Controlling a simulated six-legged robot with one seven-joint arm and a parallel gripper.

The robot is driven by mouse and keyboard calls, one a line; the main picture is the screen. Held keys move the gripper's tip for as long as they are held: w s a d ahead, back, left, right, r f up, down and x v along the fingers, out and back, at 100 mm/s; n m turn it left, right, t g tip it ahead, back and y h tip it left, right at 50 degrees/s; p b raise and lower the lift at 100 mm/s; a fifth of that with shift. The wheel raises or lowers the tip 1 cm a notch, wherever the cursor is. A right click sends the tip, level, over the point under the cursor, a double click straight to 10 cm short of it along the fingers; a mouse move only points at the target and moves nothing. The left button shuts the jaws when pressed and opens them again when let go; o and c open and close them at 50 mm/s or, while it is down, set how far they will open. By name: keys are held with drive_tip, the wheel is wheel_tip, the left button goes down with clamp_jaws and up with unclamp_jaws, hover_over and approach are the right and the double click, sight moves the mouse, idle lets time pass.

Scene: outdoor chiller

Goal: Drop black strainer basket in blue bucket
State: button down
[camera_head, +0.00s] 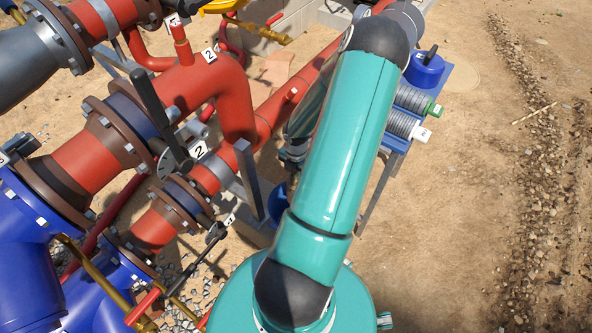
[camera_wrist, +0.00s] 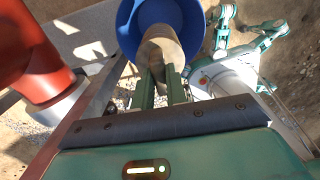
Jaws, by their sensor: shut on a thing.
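In the wrist view, my gripper (camera_wrist: 161,78) is shut on a grey-brown cylinder, apparently the strainer basket (camera_wrist: 160,48), though it looks paler than black. The blue bucket (camera_wrist: 193,28) is behind the basket, with its round blue wall showing on both sides. The basket overlaps the bucket's opening in this view. I cannot tell whether its far end is inside the rim or above it. In the head view, my arm hides the gripper and the basket. A bit of blue (camera_head: 279,190) shows beside the arm there; I cannot tell whether it is the bucket.
Red pipes (camera_head: 225,95) with flanges and valve handles fill the left of the head view. A blue stand at upper right holds a blue lid-like part (camera_head: 425,70) and ribbed grey cylinders (camera_head: 408,124). Sandy ground (camera_head: 470,220) on the right is open.

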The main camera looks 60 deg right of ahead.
sight(296, 183)
drive_tip(key=shift+f, duration=3.3)
drive_tip(key=c, duration=0.9)
unclamp_jaws()
drive_tip(key=shift+o, duration=0.2)
drive_tip(key=shift+r, duration=0.15)
drive_tip(key=shift+r, duration=3.4)
wheel_tip(296, 183, up, 14)
